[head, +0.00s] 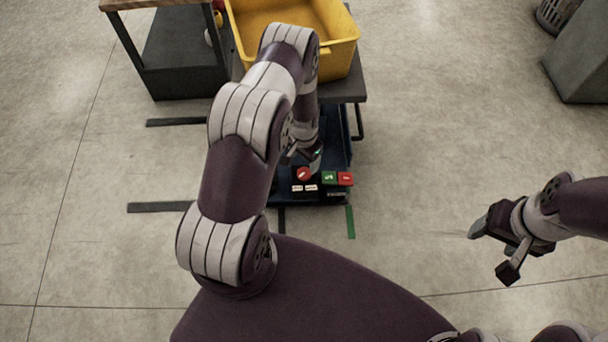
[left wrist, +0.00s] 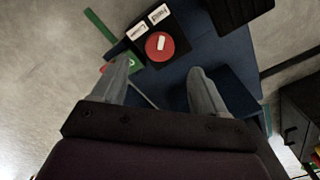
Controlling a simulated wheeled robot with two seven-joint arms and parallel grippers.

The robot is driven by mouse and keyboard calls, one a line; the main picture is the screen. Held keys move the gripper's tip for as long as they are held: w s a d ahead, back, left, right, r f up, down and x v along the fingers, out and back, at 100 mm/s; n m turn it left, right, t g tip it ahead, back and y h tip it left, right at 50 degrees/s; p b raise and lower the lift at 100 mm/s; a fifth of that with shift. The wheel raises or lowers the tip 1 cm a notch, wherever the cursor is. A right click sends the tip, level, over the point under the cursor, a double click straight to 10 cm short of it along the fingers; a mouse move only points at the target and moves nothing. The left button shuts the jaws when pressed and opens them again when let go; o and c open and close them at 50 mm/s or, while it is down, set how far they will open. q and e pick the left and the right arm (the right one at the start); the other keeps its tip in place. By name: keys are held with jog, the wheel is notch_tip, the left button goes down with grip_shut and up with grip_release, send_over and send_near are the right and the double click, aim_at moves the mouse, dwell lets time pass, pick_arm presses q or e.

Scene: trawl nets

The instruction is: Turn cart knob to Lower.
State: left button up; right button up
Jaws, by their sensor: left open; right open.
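The cart knob (head: 304,174) is a round red disc with a white pointer bar, on a dark box on the blue cart. The knob also shows in the left wrist view (left wrist: 160,46), with two white labels beside it; their words are too small to read surely. My left gripper (head: 316,158) is over the cart, just beyond the knob in the head view. In the left wrist view its fingers (left wrist: 158,76) are apart and empty, with the knob ahead of and between them, apart from them. My right gripper (head: 490,245) is open and empty, over bare floor at the right.
Green (head: 329,178) and red (head: 345,179) buttons sit right of the knob. A dark bench (head: 178,60) stands at the back left, a grey block (head: 582,60) at the far right. Floor right of the cart is clear.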

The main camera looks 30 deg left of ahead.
aim_at(304, 173)
pick_arm(q)
notch_tip(304, 173, down, 7)
jog(key=shift+f+b, duration=0.2)
jog(key=shift+b, duration=1.05)
jog(key=c, duration=1)
jog(key=shift+c, duration=0.2)
